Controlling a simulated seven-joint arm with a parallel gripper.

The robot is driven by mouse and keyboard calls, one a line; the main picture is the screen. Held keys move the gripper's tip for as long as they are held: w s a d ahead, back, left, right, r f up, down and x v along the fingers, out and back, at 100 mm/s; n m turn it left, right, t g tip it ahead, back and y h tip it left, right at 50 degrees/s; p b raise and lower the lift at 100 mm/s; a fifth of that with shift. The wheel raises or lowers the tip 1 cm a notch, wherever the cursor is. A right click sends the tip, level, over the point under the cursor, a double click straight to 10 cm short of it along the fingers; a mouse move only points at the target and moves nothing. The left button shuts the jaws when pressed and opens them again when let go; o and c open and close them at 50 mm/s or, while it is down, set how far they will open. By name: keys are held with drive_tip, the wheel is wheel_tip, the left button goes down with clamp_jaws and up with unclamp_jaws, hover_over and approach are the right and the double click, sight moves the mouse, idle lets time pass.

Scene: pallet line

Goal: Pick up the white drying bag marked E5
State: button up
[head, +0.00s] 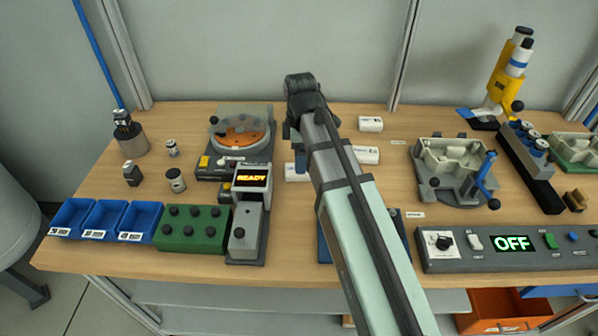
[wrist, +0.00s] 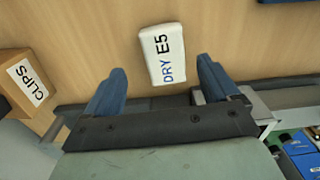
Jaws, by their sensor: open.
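The white drying bag (wrist: 152,42) marked "DRY E5" lies flat on the wooden table in the wrist view, top centre. My gripper (wrist: 161,70) is open, with one blue finger on each side of the bag's near part in the picture. A gap shows on both sides and the fingers hold nothing. How far above the table they are is hard to tell. In the head view, my gripper (head: 300,160) points down over a white bag (head: 294,173) partly hidden by my arm; its mark is unreadable there.
Two more white bags lie on the table (head: 330,262), one to the right of my arm (head: 367,156) and one farther back (head: 370,124). A box marked CLIPS (wrist: 30,82) stands left in the wrist view.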

drive_tip(key=shift+s+d+f, duration=0.1)
drive_tip(key=shift+s+f, duration=0.05)
drive_tip(key=shift+f, duration=1)
drive_tip(key=shift+s+d+f, duration=0.1)
drive_tip(key=shift+s+f, duration=0.05)
drive_tip(key=shift+f, duration=1)
drive_tip(key=c, duration=1.2)
drive_tip(key=shift+o, duration=0.2)
